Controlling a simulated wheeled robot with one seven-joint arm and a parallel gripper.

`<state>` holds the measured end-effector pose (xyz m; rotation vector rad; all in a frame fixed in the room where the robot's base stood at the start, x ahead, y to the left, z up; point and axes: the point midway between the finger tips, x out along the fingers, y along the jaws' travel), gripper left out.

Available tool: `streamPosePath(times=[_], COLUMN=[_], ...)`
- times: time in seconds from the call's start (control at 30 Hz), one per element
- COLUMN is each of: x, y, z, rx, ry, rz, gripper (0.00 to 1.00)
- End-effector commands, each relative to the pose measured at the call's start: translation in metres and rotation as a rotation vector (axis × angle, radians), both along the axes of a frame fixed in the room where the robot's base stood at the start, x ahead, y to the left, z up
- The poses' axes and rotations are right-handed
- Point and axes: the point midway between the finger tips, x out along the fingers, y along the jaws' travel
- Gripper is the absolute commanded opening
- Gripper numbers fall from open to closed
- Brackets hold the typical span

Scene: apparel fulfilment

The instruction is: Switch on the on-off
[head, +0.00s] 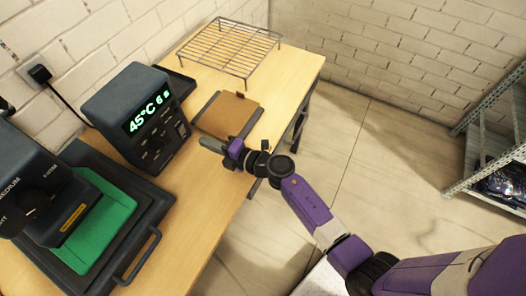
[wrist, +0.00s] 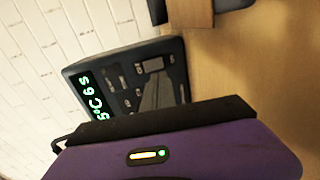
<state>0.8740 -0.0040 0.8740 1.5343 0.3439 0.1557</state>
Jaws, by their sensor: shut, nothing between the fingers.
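A dark control box (head: 137,112) stands on the wooden table, with a green lit display (head: 149,115) reading 45°C 6 s. Its front panel carries several small dark controls, which also show in the wrist view on the box's face (wrist: 130,80). A pale-framed rectangular control (wrist: 153,65) stands out there; I cannot read which control is the on-off. My gripper (head: 206,143) is shut and empty, to the right of the box's front and apart from it. In the wrist view my purple gripper housing covers the bottom and hides part of the panel.
A heat press (head: 150,243) with a green pad (head: 100,226) stands to the left of the box. A brown board (head: 228,114) lies on the table behind my gripper. A wire rack (head: 231,49) sits at the far end. A metal shelf (head: 484,125) stands at right.

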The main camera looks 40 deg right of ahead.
Motion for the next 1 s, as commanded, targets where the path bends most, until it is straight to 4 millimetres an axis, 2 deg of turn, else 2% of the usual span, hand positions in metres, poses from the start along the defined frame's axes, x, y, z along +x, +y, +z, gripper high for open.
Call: streamPosePath(times=[0.03,0.4,0.57,0.73,1.0], x=[-0.010,-0.074,-0.062,-0.066,-0.102], y=[-0.003,-0.025,-0.037,-0.044,-0.046], z=[0.001,0.008,0.037,0.065,0.096], rx=[0.000,-0.001,0.088,0.193,0.424], ry=[0.001,0.002,-0.052,-0.105,-0.151], rz=[-0.002,-0.003,-0.066,-0.113,-0.183], gripper=[0.00,0.00,0.00,0.00,0.00])
